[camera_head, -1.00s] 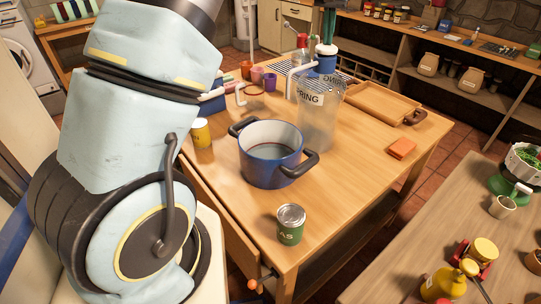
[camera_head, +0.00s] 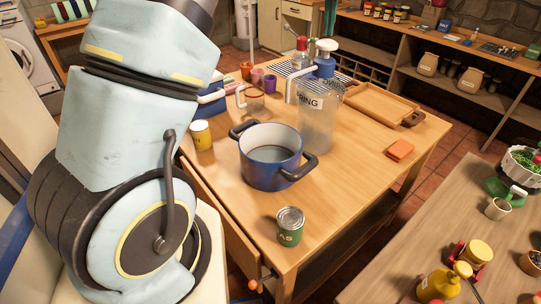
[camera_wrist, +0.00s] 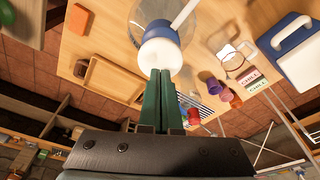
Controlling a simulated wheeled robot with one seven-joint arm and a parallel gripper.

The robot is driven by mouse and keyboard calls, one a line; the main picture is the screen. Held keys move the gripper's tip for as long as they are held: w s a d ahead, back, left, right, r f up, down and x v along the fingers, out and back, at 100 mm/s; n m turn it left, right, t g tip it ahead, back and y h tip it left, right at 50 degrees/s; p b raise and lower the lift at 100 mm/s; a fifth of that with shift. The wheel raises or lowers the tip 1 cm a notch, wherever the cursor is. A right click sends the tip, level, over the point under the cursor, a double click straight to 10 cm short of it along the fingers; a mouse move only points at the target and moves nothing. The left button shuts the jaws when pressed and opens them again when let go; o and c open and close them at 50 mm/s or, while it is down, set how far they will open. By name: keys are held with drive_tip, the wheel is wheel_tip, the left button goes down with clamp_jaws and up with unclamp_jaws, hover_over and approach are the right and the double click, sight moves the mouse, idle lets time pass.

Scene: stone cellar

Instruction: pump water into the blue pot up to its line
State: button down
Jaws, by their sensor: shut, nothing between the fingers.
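The blue pot (camera_head: 268,178) stands on the wooden table, with two dark handles and water visible inside.
A green can (camera_head: 290,227) stands in front of the pot and a yellow tin (camera_head: 201,136) left of it. A glass mug (camera_head: 252,102) stands behind the pot. A wooden tray (camera_head: 383,104) and orange block (camera_head: 400,149) lie right. The table's front right is clear.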

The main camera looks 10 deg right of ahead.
idle(0.3)
wheel_tip(320, 180, up, 6)
idle(0.7)
drive_tip(key=s+a+b, duration=0.9)
drive_tip(key=s, duration=0.2)
drive_tip(key=shift+s+a, duration=0.15)
drive_tip(key=shift+s, duration=0.2)
idle(0.3)
